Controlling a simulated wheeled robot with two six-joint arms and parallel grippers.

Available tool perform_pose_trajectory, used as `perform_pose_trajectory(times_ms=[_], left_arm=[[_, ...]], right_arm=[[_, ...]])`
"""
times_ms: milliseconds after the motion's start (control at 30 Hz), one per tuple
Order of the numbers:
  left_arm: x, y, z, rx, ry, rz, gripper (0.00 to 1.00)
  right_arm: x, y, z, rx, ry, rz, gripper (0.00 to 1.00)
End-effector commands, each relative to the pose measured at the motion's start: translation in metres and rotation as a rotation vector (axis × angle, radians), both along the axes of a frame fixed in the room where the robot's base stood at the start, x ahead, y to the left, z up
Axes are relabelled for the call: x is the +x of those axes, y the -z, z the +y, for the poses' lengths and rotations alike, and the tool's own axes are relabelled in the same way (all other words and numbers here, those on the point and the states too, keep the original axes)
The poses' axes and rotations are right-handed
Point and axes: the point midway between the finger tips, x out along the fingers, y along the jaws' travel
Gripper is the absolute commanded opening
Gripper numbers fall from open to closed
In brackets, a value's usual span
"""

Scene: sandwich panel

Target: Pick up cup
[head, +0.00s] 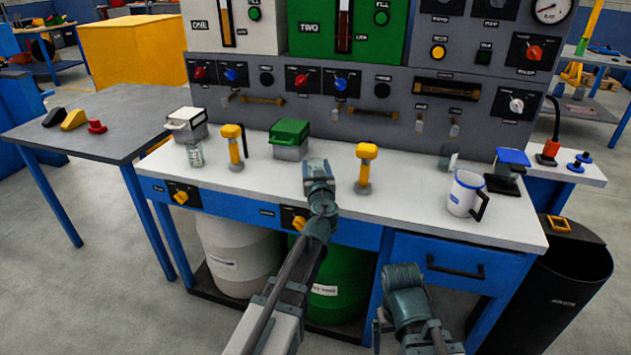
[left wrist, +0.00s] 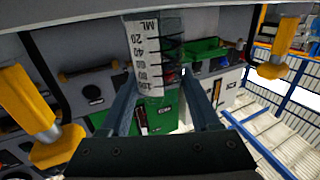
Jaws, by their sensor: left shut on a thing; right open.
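In the left wrist view a clear measuring cup (left wrist: 148,55) with a white ML scale stands between the fingers of my left gripper (left wrist: 160,88), which is shut on it. In the head view my left gripper (head: 318,172) is over the middle of the white counter and hides the measuring cup. A white mug (head: 464,193) with a blue rim and dark handle stands upright at the counter's right, apart from both grippers. My right gripper (head: 404,278) is open and low, in front of the blue drawer; its fingertips are hard to see.
The white counter (head: 420,208) also holds a small clear jar (head: 194,154), a white-lidded box (head: 186,124), a green-lidded box (head: 289,139) and two yellow-topped handles (head: 365,165). A grey control panel (head: 420,130) rises behind. A black bin (head: 560,280) stands at the right.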

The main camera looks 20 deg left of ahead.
Motion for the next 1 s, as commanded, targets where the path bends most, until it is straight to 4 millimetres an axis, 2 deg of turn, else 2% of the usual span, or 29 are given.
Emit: perform_pose_trajectory(times_ms=[33,200,667,1000], left_arm=[[0.0,0.0,0.0,0.0,0.0,0.0,0.3],[0.0,0.0,0.0,0.0,0.0,0.0,0.0],[0.0,-0.002,0.0,0.0,0.0,0.0,0.0],[0.0,-0.02,-0.001,0.0,-0.001,0.0,0.0]], right_arm=[[0.0,0.0,0.0,0.0,0.0,0.0,0.93],[0.0,0.0,0.0,0.0,0.0,0.0,0.93],[0.0,-0.002,0.0,0.0,0.0,0.0,0.93],[0.0,-0.02,0.001,0.003,0.001,0.001,0.93]])
